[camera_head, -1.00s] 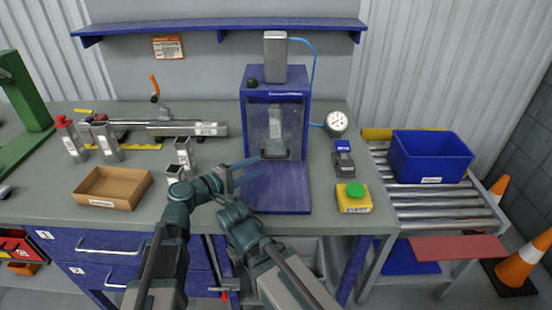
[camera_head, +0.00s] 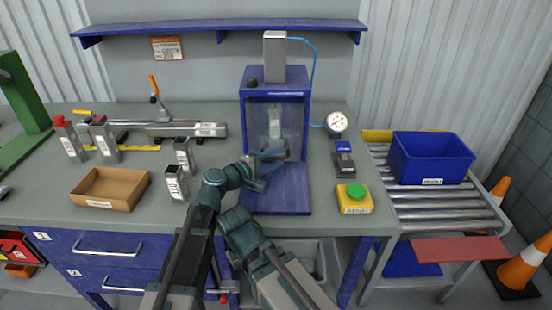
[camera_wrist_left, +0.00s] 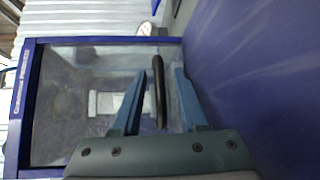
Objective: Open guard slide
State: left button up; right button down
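The press (camera_head: 245,120) is a blue frame at the back of the table. A clear guard slide (camera_head: 258,120) covers its front and is down. The guard also shows in the left wrist view (camera_wrist_left: 65,110), with a dark bar handle (camera_wrist_left: 159,92). My left gripper (camera_head: 280,154) is at the bottom of the guard. In the left wrist view its two blue fingers (camera_wrist_left: 160,88) are apart, one on each side of the handle, with a visible gap on the right side. A pale block shows behind the guard. My right gripper is not seen.
A blue plate (camera_head: 290,195) extends in front of the press. A yellow box with a green button (camera_head: 355,198) and a small dark device (camera_head: 344,160) stand to the right. Metal blocks (camera_head: 175,184) and a cardboard tray (camera_head: 108,188) are on the left.

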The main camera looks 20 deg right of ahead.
pick_arm(q)
grip_shut()
dwell(1.2)
